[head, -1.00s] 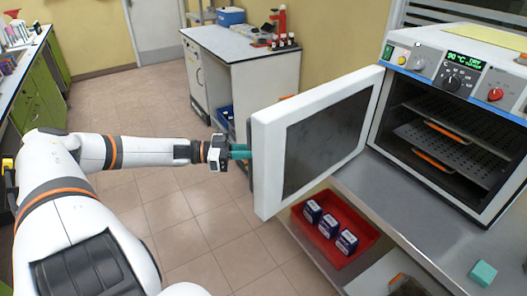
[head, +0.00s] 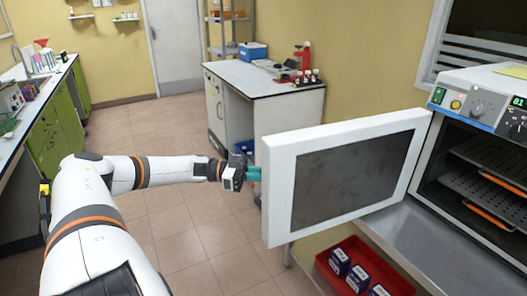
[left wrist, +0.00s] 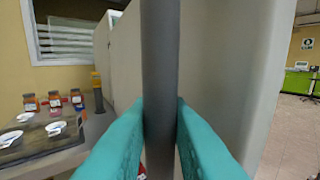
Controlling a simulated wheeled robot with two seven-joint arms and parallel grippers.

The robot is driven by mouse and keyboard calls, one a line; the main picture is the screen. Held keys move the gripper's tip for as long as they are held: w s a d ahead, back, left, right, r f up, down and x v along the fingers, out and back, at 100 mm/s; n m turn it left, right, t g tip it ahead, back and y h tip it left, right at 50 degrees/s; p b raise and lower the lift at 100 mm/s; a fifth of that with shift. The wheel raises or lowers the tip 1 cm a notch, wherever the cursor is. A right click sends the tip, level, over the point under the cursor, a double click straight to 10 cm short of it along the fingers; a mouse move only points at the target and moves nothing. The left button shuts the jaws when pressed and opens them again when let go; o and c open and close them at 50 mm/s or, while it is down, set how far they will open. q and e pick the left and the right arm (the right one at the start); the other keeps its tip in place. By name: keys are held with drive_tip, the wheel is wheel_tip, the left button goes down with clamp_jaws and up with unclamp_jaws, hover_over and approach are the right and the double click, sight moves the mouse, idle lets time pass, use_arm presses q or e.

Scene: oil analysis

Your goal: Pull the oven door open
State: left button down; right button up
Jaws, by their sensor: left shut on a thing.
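The oven (head: 487,150) stands at the right edge of the head view, its chamber and racks exposed. Its white door (head: 283,200) with a dark window (head: 355,170) stands wide open, swung out to the left. My left gripper (head: 253,174) is at the outer side of the door's free edge, largely hidden by the door in the head view. In the left wrist view its teal fingers (left wrist: 160,118) are shut on the grey upright door handle (left wrist: 160,50). My right gripper is not in view.
A red bin (head: 340,252) with several blue-white boxes sits below the door. A white bench (head: 265,85) stands behind the door. The left wrist view shows jars (left wrist: 54,101) and white dishes on a worktop. Tiled floor is clear left of the door.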

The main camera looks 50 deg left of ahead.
use_arm(q)
drive_tip(key=c, duration=1.7)
unclamp_jaws()
drive_tip(key=o, duration=0.3)
drive_tip(key=shift+w+d, duration=0.2)
drive_tip(key=v, duration=1.2)
